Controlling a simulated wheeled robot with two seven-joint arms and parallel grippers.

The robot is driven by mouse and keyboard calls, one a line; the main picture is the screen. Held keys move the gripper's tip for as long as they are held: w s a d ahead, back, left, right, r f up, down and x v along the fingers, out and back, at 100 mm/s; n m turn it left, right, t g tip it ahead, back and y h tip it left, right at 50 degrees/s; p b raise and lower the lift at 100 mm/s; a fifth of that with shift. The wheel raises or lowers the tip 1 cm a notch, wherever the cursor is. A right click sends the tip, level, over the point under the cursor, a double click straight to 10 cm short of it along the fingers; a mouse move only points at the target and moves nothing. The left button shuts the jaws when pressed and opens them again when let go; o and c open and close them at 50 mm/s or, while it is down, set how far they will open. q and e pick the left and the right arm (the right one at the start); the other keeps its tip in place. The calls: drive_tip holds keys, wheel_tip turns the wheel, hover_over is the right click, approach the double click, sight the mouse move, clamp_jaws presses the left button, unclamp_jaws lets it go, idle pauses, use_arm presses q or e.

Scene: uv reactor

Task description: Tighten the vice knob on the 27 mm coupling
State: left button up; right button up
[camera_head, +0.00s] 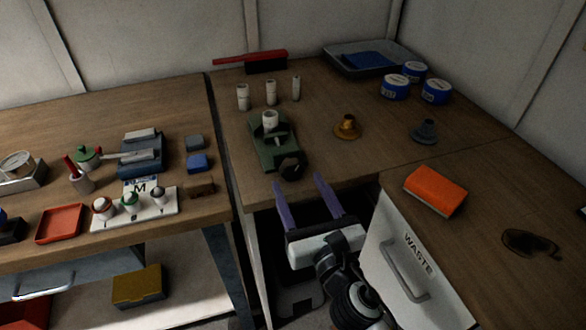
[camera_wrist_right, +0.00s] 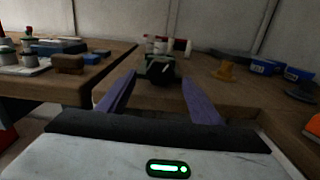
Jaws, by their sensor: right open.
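A green vice (camera_head: 271,145) sits on the right-hand table near its front edge, with a white coupling (camera_head: 270,121) standing upright at its far end. A black knob (camera_head: 290,167) is on the vice's near end, facing me. In the right wrist view, the black knob (camera_wrist_right: 160,73) shows ahead between the fingers, with the vice (camera_wrist_right: 153,62) partly hidden behind it. My right gripper (camera_head: 300,187) has purple fingers spread open and empty. It is in front of the table edge, short of the knob and apart from it. My left gripper is not in view.
Three white cylinders (camera_head: 270,93) stand behind the vice. A brass-coloured flanged part (camera_head: 347,126) and a grey one (camera_head: 425,131) stand to the right. An orange block (camera_head: 435,190) lies above the WASTE drawer (camera_head: 408,262). The left table (camera_head: 110,110) holds several small items.

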sight(293, 174)
drive_tip(key=x, duration=0.5)
drive_tip(key=shift+w, duration=0.1)
drive_tip(key=c, duration=1.1)
drive_tip(key=shift+o, duration=0.2)
drive_tip(key=m, duration=0.5)
drive_tip(key=shift+m, duration=0.4)
